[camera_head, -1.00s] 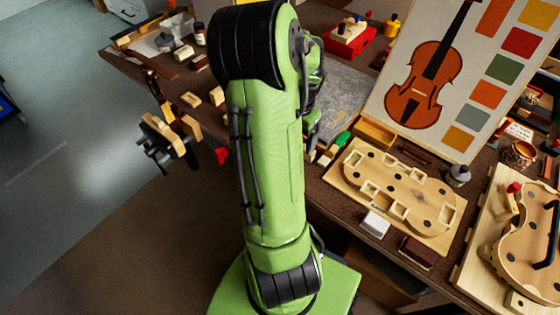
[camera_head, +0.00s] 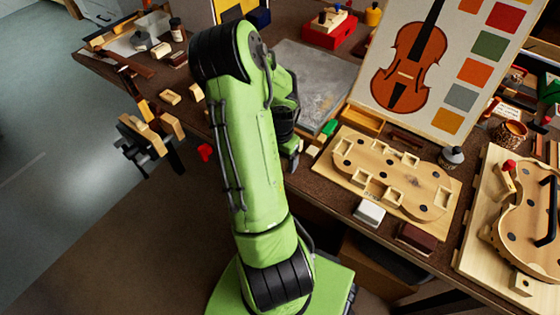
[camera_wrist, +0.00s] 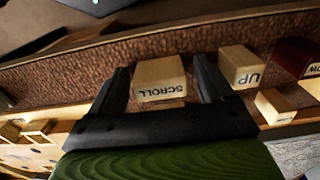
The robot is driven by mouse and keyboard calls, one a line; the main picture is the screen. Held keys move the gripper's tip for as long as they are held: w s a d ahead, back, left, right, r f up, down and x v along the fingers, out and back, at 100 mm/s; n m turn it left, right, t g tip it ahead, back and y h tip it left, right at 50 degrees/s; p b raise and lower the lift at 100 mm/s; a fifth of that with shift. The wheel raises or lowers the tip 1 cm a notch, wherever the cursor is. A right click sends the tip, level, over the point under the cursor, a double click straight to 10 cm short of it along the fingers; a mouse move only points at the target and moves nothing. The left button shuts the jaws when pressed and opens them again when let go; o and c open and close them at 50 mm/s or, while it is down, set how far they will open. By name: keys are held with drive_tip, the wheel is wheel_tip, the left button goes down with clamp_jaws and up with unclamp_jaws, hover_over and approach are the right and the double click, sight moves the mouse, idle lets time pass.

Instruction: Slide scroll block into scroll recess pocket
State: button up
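The scroll block (camera_wrist: 160,78), a pale wooden block marked SCROLL, rests on the brown bench in the wrist view. My gripper (camera_wrist: 163,80) is open, with one black finger to each side of the block and small gaps visible. In the head view my gripper (camera_head: 291,158) is low at the bench's front edge, mostly hidden by my arm. The pale wooden form board (camera_head: 325,172) with several rectangular pockets lies to its right. I cannot tell which pocket is the scroll recess.
A block marked UP (camera_wrist: 240,66) stands close right of my gripper, with a dark red block (camera_wrist: 296,56) beyond it. A white block (camera_head: 369,213) and a dark brown block (camera_head: 416,237) lie before the board. A violin chart (camera_head: 440,60) stands behind it.

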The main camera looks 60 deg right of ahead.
drive_tip(key=c, duration=0.9)
